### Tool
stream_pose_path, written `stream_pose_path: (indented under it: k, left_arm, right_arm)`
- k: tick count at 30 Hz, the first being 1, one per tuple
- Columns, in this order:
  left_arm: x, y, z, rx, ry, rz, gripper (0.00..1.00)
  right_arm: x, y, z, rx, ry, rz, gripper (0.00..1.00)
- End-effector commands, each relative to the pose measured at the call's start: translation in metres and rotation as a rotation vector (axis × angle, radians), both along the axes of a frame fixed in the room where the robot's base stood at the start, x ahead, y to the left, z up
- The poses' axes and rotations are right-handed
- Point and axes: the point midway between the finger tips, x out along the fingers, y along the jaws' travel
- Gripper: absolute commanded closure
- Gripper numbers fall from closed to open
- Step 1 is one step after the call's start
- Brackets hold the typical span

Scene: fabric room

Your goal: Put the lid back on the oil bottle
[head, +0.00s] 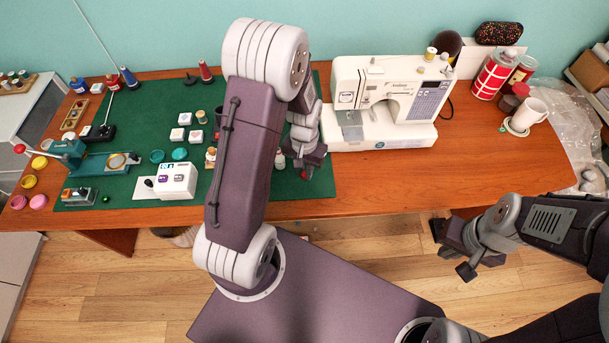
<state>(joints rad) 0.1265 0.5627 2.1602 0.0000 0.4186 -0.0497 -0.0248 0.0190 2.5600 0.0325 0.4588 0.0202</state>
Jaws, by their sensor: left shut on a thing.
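My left gripper (305,166) is over the right part of the green cutting mat (320,185), left of the sewing machine. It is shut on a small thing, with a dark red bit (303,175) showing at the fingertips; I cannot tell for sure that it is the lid. A small pale bottle (280,159) stands on the mat just left of the gripper, partly hidden by my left arm. It may be the oil bottle; its top is not clear. My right gripper (452,252) is open and empty, beyond the table's front edge at the right.
A white sewing machine (385,135) stands right of the mat. Thread spools, a small white machine (178,181) and a teal press (68,150) are on the left. Cans (495,73) and a mug (528,114) stand at the right. The wooden table (480,165) is clear front right.

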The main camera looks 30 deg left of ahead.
Motion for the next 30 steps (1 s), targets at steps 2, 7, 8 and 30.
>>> stream_pose_path:
  k: [2,7,8,30]
  left_arm:
    - [0.017,-0.008,0.011,0.0,-0.006,-0.004,1.0]
    - [0.05,-0.027,0.034,0.0,-0.005,-0.004,1.0]
    - [0.056,-0.031,0.038,0.0,-0.005,-0.003,1.0]
    - [0.102,-0.056,0.069,0.0,0.001,0.0,1.0]
  right_arm:
    - [0.0,0.0,0.002,0.0,0.0,0.0,1.0]
    - [0.0,0.0,0.005,0.0,0.0,0.0,1.0]
    - [0.0,0.0,0.006,0.0,0.0,0.0,1.0]
    - [0.0,0.0,0.009,0.0,0.0,0.0,1.0]
